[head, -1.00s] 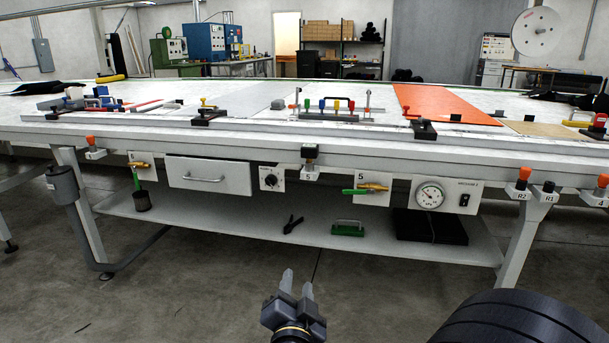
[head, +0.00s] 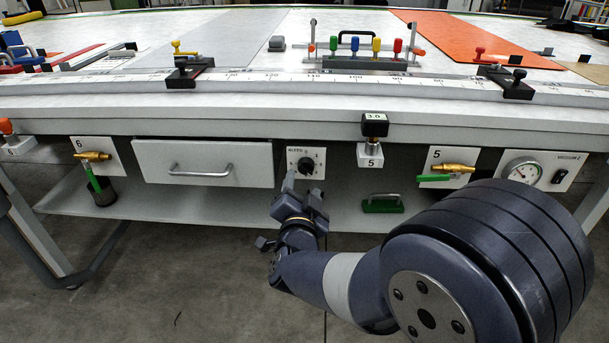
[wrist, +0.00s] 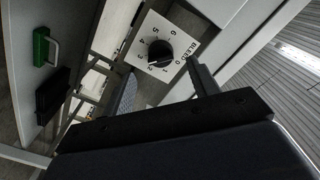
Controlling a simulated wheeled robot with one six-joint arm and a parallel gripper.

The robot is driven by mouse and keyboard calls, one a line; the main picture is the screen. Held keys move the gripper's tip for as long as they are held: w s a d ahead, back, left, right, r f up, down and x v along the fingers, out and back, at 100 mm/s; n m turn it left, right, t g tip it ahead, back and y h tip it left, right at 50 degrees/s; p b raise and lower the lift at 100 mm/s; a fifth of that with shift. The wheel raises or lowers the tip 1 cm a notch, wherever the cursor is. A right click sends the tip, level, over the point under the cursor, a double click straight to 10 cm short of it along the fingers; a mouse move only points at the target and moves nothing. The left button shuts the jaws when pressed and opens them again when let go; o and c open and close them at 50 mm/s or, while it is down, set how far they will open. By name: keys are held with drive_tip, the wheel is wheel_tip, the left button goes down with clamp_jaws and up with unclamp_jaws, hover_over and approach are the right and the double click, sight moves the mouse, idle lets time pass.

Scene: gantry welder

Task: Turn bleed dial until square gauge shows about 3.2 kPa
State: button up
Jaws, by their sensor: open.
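The bleed dial (head: 306,164) is a black round knob on a white plate under the table's front edge. In the wrist view the dial (wrist: 157,53) shows numbers around it and the word BLEED; its exact setting is hard to read. My gripper (head: 303,187) is open and empty, just in front of and below the dial. In the wrist view its fingers (wrist: 164,85) lie on either side below the knob, apparently not touching it.
A drawer (head: 208,163) with a bar handle is left of the dial. A brass valve with a green handle (head: 445,178) and a round gauge (head: 522,168) are to the right.

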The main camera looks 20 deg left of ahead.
sight(305, 172)
drive_tip(key=x, duration=0.5)
drive_tip(key=shift+w+b, duration=0.35)
drive_tip(key=shift+w, duration=0.05)
drive_tip(key=shift+c, duration=0.4)
